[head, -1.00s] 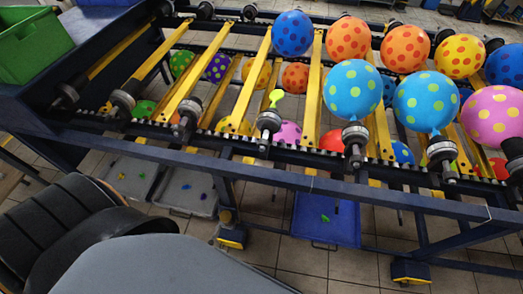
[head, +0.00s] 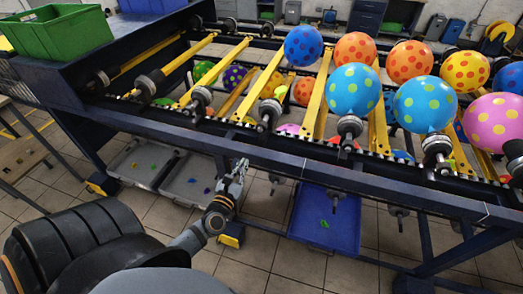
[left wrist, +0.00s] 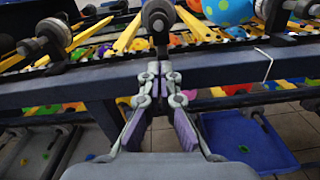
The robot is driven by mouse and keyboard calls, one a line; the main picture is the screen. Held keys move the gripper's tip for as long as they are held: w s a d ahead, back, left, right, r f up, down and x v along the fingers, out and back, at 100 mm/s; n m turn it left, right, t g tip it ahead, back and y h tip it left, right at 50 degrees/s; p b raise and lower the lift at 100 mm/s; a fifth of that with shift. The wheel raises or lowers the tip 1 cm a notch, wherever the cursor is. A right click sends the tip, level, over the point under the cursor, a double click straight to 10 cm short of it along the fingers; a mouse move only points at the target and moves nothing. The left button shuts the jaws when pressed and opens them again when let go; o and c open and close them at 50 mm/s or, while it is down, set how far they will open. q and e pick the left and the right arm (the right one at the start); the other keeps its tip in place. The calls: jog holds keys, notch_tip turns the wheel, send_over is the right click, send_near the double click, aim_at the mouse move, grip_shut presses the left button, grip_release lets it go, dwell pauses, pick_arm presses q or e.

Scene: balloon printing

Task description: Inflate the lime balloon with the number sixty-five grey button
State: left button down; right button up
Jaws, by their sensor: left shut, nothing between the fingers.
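A small, limp lime balloon (head: 281,91) sits on a grey nozzle (head: 269,112) near the front rail in the head view. My left gripper (head: 240,166) is below and in front of that rail, left of the lime balloon's nozzle. It is shut and empty. In the left wrist view, its fingertips (left wrist: 159,68) are together before the dark blue front beam, under a nozzle (left wrist: 158,18). The number sixty-five grey button cannot be made out in either view. My right gripper is not in view.
Large dotted balloons, including a blue one (head: 354,90) and a pink one (head: 490,122), fill the machine's right part. A dark blue beam (head: 330,168) crosses its front. A blue tray (head: 341,235) lies below. A green crate (head: 58,32) stands at upper left.

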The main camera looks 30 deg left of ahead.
pick_arm(q)
jog(key=r+n, duration=0.1)
jog(key=p, duration=0.2)
send_near(260, 131)
jog(key=x, duration=0.6)
jog(key=shift+w+a, duration=0.15)
jog(key=shift+w, duration=0.25)
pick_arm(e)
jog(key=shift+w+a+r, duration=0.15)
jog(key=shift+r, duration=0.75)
